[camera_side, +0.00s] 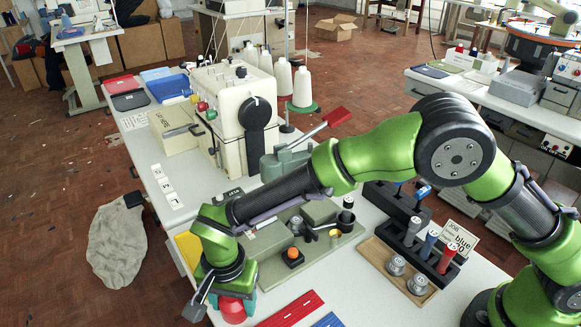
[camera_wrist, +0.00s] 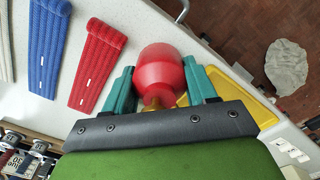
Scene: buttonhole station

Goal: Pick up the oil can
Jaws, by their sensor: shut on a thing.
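The oil can (camera_wrist: 160,72) is a round red body with a brass-coloured part at its near end. In the wrist view it sits between the two teal fingers of my gripper (camera_wrist: 162,88), which are shut on it. In the side view my gripper (camera_side: 232,300) points down at the table's front-left edge, and the red oil can (camera_side: 232,308) shows below it, partly hidden by the fingers. I cannot tell whether the can touches the table.
A yellow tray (camera_wrist: 262,108) lies beside the gripper. Red (camera_wrist: 97,65) and blue (camera_wrist: 47,45) strips lie on the white table nearby. A green-grey fixture (camera_side: 300,240) and a dark rack with several tools (camera_side: 425,245) stand behind. A grey bag (camera_side: 116,243) lies on the floor.

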